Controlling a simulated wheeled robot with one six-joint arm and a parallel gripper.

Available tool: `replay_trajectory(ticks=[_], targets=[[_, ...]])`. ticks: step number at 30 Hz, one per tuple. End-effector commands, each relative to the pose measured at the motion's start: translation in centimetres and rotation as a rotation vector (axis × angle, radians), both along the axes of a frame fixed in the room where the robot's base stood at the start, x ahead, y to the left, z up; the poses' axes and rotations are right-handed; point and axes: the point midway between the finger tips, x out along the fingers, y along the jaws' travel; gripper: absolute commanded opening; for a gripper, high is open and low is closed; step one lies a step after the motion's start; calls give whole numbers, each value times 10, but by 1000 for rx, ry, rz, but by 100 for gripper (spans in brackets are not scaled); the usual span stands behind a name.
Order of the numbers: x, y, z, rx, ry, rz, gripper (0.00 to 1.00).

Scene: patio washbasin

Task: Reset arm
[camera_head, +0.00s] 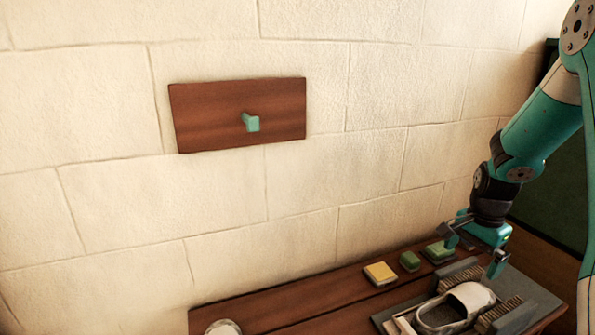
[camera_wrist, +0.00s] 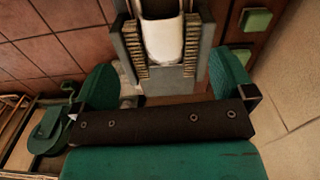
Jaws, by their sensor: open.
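My gripper (camera_head: 474,250) is at the right of the head view, above the back edge of a grey brush stand. Its two fingers are spread apart with nothing seen between them. In the wrist view my gripper (camera_wrist: 165,80) also shows a wide gap between its green fingers. The arm reaches down from the upper right. A white shoe (camera_head: 472,297) sits in the grey brush stand (camera_head: 392,323), below and in front of the gripper. The shoe also shows in the wrist view (camera_wrist: 163,38), beyond the fingers and apart from them.
A wooden counter (camera_head: 315,305) carries a yellow block (camera_head: 380,273) and two green blocks (camera_head: 410,261) (camera_head: 437,252) behind the stand. A white round item (camera_head: 223,328) is cut off at the bottom. A wooden board (camera_head: 205,120) with a teal peg (camera_head: 251,123) is on the wall.

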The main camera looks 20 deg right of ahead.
Motion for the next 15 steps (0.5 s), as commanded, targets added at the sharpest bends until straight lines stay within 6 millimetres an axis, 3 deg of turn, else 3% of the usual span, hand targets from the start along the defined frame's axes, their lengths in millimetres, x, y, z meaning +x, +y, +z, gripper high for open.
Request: replay_trajectory(ticks=[2,5,8,10,12,15], targets=[[4,10,6,5,-9,44,100],[12,46,25,24,-40,198,100],[17,109,54,55,-91,469,100],[10,161,77,82,-133,705,100],[-5,208,96,110,-172,936,100],[-35,263,117,144,-224,1231,100]])
